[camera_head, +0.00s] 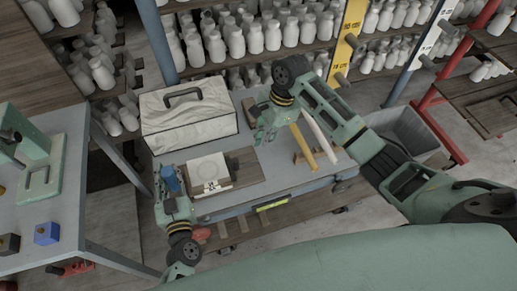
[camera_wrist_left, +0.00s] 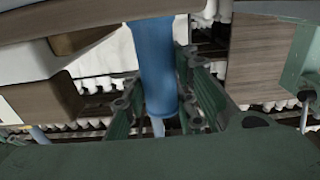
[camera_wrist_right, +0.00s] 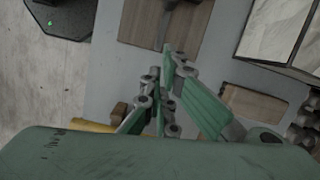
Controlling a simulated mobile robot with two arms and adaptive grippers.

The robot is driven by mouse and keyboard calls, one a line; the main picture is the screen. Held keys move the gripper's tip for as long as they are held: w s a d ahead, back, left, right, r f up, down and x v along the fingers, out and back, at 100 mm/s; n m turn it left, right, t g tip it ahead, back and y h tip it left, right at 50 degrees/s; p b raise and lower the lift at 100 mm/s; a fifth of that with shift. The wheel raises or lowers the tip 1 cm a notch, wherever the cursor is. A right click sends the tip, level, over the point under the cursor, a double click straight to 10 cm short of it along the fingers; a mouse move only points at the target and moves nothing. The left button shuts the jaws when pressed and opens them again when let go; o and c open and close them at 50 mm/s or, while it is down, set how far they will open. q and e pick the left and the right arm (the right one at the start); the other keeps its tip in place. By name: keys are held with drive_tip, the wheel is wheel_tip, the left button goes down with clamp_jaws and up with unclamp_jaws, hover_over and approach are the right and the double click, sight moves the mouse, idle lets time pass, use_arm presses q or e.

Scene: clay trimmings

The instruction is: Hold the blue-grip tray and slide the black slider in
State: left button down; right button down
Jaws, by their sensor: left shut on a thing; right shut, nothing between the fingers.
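The tray (camera_head: 222,181) is a pale wooden board with a white face bearing a circle and small dark marks, lying on the grey worktable. Its blue grip (camera_head: 171,178) sticks out on the left and shows large in the left wrist view (camera_wrist_left: 155,65). My left gripper (camera_head: 168,186) is shut around this grip. My right gripper (camera_head: 265,133) is shut and empty above the table, right of the tray and apart from it; its fingers also show in the right wrist view (camera_wrist_right: 165,75). I cannot clearly make out the black slider.
A pale box with a dark handle (camera_head: 187,112) stands behind the tray. A brown board (camera_head: 246,166) lies beside the tray. A yellow bar (camera_head: 308,148) lies right of my right gripper. Shelves of white bottles (camera_head: 255,38) rise behind; a grey bin (camera_head: 408,132) stands right.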

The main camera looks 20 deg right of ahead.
use_arm(q)
drive_tip(key=shift+s+f, duration=0.15)
drive_tip(key=shift+f, duration=0.2)
drive_tip(key=c, duration=1.7)
unclamp_jaws()
drive_tip(key=shift+c, duration=0.2)
drive_tip(key=o, duration=0.4)
drive_tip(key=shift+r, duration=0.15)
drive_tip(key=shift+c, duration=0.2)
drive_tip(key=shift+o, duration=0.2)
drive_tip(key=shift+r, duration=0.1)
use_arm(e)
drive_tip(key=v, duration=0.5)
drive_tip(key=shift+r, duration=0.1)
